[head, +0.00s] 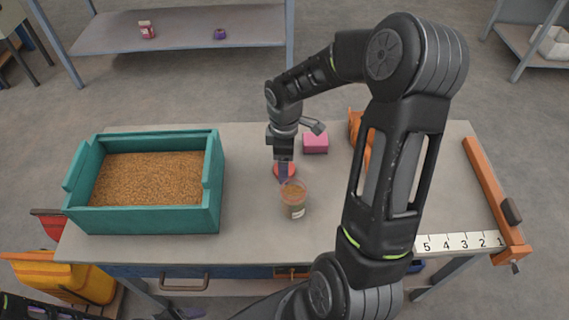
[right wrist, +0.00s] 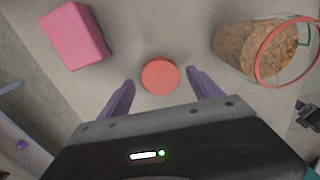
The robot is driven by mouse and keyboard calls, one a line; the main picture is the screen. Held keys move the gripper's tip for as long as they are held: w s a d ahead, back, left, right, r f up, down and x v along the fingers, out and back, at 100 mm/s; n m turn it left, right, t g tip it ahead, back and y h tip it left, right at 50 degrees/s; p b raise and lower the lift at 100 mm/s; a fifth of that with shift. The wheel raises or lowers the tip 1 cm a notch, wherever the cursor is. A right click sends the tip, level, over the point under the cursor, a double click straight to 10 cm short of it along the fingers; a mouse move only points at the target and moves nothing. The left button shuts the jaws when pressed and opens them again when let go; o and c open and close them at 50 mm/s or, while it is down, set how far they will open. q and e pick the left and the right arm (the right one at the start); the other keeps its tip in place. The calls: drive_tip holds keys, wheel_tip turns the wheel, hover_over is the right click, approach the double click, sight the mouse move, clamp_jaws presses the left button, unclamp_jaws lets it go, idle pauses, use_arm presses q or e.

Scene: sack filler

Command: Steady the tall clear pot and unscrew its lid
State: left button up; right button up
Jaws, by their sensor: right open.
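The tall clear pot (head: 294,209) stands upright on the table, with brown grain inside and a red ring at its top. In the right wrist view the pot (right wrist: 252,48) is at the right, and its top looks open. A flat round red lid (right wrist: 160,76) lies on the table beside the pot; in the head view the lid (head: 291,172) is partly hidden by my gripper. My right gripper (right wrist: 158,92) is open, its purple fingers on either side of the lid, with no clear grip on it. My left gripper (head: 183,312) barely shows at the bottom edge.
A teal bin (head: 212,190) full of grain stands on the left of the table (head: 250,235). A pink block (head: 316,143) and an orange object (head: 355,127) are behind the pot. An orange bar with a numbered strip (head: 460,242) lines the right edge.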

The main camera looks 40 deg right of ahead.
wheel_tip(320, 180, up, 11)
idle(0.3)
drive_tip(key=shift+f, duration=0.1)
idle(0.8)
